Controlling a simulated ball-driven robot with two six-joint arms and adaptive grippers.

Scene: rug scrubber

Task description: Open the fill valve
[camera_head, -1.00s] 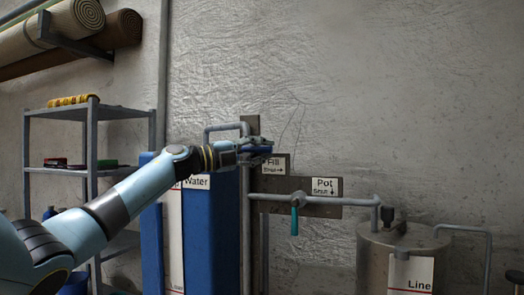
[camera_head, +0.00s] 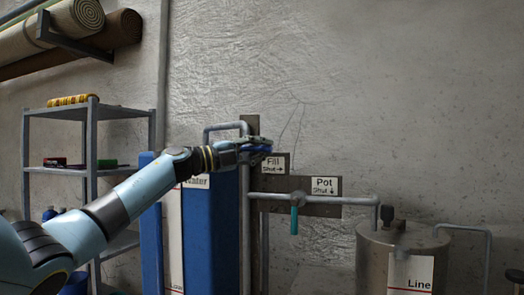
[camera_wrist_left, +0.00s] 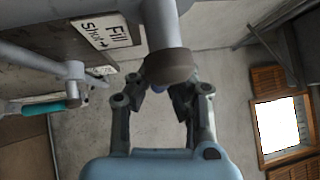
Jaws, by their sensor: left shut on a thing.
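The fill valve sits on the pipework beside the blue water tank, left of the "Fill, Shut →" sign (camera_head: 274,164). Its blue handle (camera_head: 264,148) is mostly covered by my left gripper (camera_head: 255,151), which is shut on it. In the left wrist view, my left gripper (camera_wrist_left: 166,88) has its fingers close around the handle, and only a bit of blue shows between them below the round grey valve body (camera_wrist_left: 169,66). The Fill sign also shows in the left wrist view (camera_wrist_left: 107,34). The handle's exact angle is hidden. My right gripper is not in view.
A metal pot (camera_head: 375,255) stands at right. The blue tank (camera_head: 210,240) is under my left forearm. A shelf rack (camera_head: 90,160) stands at left.

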